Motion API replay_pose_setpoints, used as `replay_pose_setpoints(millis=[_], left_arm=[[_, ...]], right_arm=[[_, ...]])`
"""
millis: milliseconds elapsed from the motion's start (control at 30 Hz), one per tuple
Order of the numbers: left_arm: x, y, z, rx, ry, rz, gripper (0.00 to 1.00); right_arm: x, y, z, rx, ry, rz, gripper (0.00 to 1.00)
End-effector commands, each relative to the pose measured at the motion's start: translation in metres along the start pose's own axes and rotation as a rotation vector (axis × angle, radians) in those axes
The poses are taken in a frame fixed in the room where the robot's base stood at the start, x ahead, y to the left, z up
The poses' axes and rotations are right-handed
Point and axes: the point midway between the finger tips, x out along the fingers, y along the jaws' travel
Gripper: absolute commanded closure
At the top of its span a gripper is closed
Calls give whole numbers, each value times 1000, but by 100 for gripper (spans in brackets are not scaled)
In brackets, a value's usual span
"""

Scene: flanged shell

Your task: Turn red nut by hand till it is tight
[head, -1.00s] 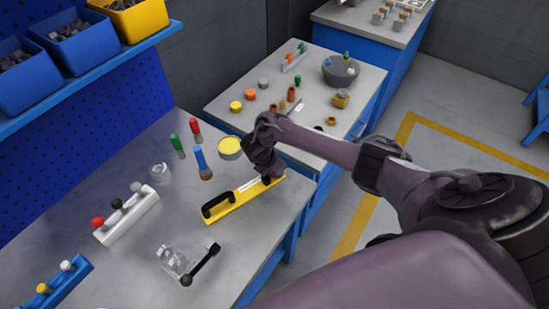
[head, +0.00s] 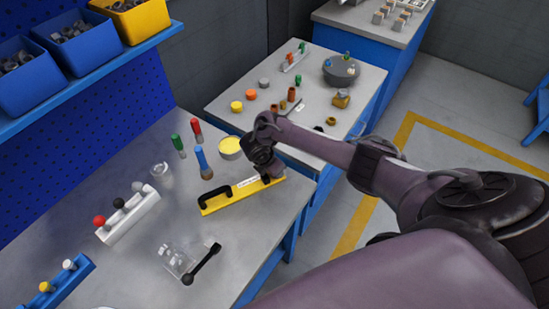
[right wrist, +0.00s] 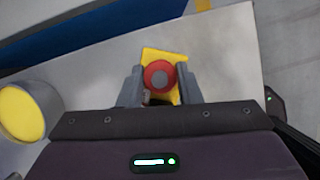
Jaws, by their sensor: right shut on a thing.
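The red nut (right wrist: 159,75) is a round red knob with a darker centre, seen from above in the right wrist view. It sits over a yellow fixture (right wrist: 150,54), which in the head view (head: 222,205) is a long yellow bar with a black handle and a white label. My right gripper (right wrist: 160,80) is shut on the red nut, one finger on each side of it. In the head view my right gripper (head: 268,173) is over the right end of the yellow bar and hides the nut. My left gripper is not in view.
A round tin with a yellow top (head: 231,147) stands close left of my right gripper. Red, green and blue-handled tools stand behind. A white rack (head: 130,217) and a clear part with a black lever (head: 203,263) are nearer. The bench edge is just right.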

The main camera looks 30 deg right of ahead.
Motion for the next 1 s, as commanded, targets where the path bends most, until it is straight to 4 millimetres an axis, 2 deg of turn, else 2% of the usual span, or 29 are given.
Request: replay_pose_setpoints(millis=[400,433,567,867,1000], left_arm=[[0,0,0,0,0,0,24],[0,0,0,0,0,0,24],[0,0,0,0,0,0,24],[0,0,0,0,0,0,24],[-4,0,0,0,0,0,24]], right_arm=[[-1,1,0,1,0,2,92],[-1,1,0,1,0,2,65],[-1,1,0,0,0,1,48],[-2,0,0,0,0,1,47],[-17,1,-1,-1,3,2,47]])
